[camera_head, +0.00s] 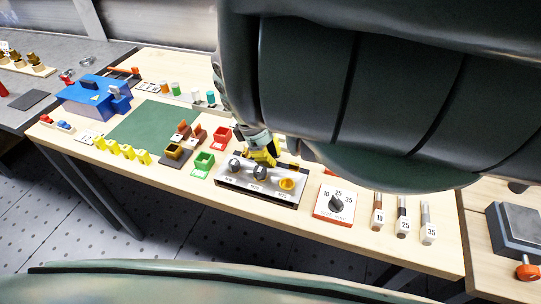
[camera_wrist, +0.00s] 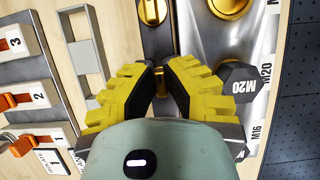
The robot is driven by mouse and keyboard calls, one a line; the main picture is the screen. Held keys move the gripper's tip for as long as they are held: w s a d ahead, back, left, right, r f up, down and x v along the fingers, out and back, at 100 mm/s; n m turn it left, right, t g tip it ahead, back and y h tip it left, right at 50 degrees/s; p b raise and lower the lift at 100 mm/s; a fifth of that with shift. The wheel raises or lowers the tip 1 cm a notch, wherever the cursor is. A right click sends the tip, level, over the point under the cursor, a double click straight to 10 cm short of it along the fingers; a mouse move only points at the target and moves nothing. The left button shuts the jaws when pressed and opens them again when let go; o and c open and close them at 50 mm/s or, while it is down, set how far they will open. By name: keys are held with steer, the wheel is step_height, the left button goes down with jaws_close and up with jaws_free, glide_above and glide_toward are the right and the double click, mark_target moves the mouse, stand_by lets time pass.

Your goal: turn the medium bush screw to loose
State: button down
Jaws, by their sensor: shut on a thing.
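The metal panel (camera_head: 240,183) with M16, M20 and M25 labels lies at the table's front middle. Black hex bolts sit at the M16 and M20 places; the M20 bolt (camera_wrist: 237,86) shows beside my right finger in the wrist view. A brass ring (camera_wrist: 230,4) is at the top edge there, at the M25 place. My yellow-fingered gripper (camera_head: 262,158) is down at the panel's back edge, behind the M20 bolt. In the wrist view, my gripper (camera_wrist: 164,82) is shut on the medium bush screw (camera_wrist: 180,94), a brass piece on the dark strip, mostly hidden by the fingers.
A dial (camera_head: 336,204) marked 10, 25, 35 is right of the panel, with several numbered tools beyond. The green mat (camera_head: 145,125) is bare.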

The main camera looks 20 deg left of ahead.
steer(key=c, duration=1)
jaws_free()
steer(key=shift+c, duration=0.2)
